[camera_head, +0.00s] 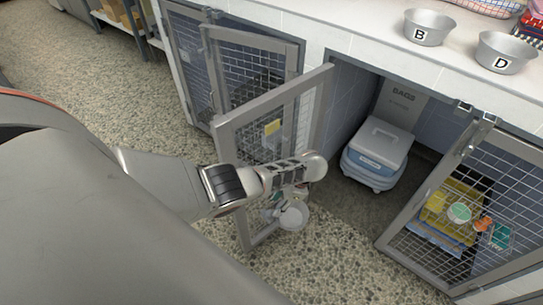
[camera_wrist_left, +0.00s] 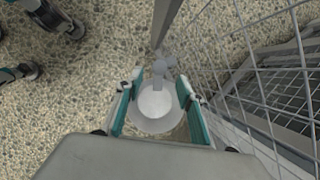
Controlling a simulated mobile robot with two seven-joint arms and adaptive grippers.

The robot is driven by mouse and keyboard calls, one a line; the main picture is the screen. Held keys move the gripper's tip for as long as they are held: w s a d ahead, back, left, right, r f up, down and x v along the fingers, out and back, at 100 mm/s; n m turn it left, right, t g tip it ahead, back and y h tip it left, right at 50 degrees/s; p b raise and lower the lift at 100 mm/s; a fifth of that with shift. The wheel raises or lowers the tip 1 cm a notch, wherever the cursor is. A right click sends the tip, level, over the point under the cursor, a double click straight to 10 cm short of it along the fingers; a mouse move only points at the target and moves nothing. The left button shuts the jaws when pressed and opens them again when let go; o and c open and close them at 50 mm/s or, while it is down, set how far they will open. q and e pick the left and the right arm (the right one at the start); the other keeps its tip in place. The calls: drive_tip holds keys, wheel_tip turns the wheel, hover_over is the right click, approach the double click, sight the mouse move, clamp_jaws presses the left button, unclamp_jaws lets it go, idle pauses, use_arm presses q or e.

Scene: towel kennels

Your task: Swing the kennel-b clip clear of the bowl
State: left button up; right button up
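My left gripper (camera_head: 287,197) reaches down beside the outward-open mesh door (camera_head: 228,140) in the middle of the head view. Its teal-padded fingers are apart in the left wrist view (camera_wrist_left: 158,106). A pale round bowl (camera_wrist_left: 155,103) shows between and below them; I cannot tell whether they touch it. It also shows under the gripper in the head view (camera_head: 294,216). A small grey clip-like piece (camera_wrist_left: 162,66) sits just above the bowl, by the door's frame; its hold on the bowl is unclear.
Bowls marked B (camera_head: 428,27) and D (camera_head: 506,52) stand on the white counter (camera_head: 360,22). A blue-and-grey bin (camera_head: 377,153) stands inside the open kennel. Another open mesh door (camera_head: 400,243) with coloured items behind it is at right. The speckled floor between is clear.

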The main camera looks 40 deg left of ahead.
sight(270, 213)
use_arm(q)
drive_tip(key=b+x, duration=0.2)
drive_tip(key=x, duration=0.4)
drive_tip(key=shift+s+d, duration=0.15)
drive_tip(key=shift+f+b, duration=0.3)
drive_tip(key=shift+f, duration=0.05)
drive_tip(key=c, duration=0.8)
clamp_jaws()
use_arm(e)
drive_tip(key=shift+w+d+f, duration=0.2)
drive_tip(key=shift+w+f, duration=0.1)
drive_tip(key=shift+f, duration=0.3)
